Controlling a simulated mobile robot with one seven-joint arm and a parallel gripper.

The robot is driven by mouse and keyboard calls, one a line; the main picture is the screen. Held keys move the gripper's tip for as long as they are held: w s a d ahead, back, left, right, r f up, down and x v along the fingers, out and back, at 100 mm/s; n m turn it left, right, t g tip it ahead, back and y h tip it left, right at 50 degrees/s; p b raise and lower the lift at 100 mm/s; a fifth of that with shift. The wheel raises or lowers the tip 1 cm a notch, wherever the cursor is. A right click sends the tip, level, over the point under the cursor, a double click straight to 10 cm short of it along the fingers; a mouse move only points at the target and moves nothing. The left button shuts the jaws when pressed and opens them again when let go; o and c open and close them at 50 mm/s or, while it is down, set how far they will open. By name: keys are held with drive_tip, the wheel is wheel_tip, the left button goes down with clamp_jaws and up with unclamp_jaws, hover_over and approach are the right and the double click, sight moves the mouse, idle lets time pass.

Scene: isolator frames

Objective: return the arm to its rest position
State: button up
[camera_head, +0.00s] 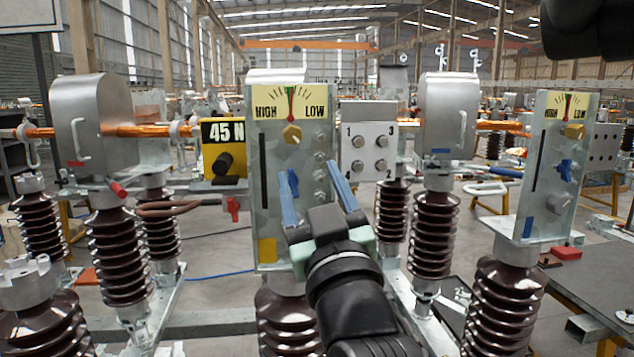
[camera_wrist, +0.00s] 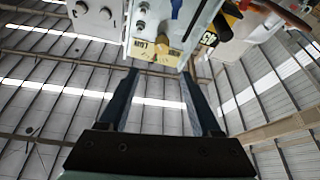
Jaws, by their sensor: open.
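My gripper (camera_head: 307,172) is raised in the middle of the head view, in front of the grey-green central panel (camera_head: 268,215). Its two blue fingers point up and stand well apart, with nothing between them. In the wrist view my gripper (camera_wrist: 158,72) is also open and empty, with the roof behind it and the panel's yellow-tagged end (camera_wrist: 153,48) beyond the fingertips. Whether the fingers touch the panel cannot be told. My black wrist and forearm run down to the bottom edge and hide part of the panel's lower right.
The central panel carries a HIGH/LOW dial (camera_head: 290,105) and a blue handle (camera_head: 293,182). A four-knob box (camera_head: 367,140) stands just right. Another panel (camera_head: 545,190) stands at right on ribbed brown insulators (camera_head: 503,305). A grey table (camera_head: 590,270) fills the lower right.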

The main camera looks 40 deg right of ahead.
drive_tip(key=shift+w+d+f, duration=0.1)
drive_tip(key=shift+w+d, duration=0.05)
drive_tip(key=shift+w, duration=0.25)
drive_tip(key=shift+s, duration=0.1)
drive_tip(key=s+a+r+n+t+y+b, duration=0.1)
drive_tip(key=s+a+r+t+y, duration=0.1)
drive_tip(key=a, duration=0.7)
drive_tip(key=s+a+r+t+y+b, duration=0.2)
drive_tip(key=s+a+r+y, duration=0.1)
drive_tip(key=a, duration=0.7)
drive_tip(key=s+a+r+n+t+y+b, duration=0.1)
drive_tip(key=s+a+r+t+y, duration=0.2)
drive_tip(key=a, duration=0.7)
drive_tip(key=shift+s+r+n+y+b, duration=0.3)
drive_tip(key=shift+s+y+b, duration=0.1)
drive_tip(key=shift+y, duration=0.5)
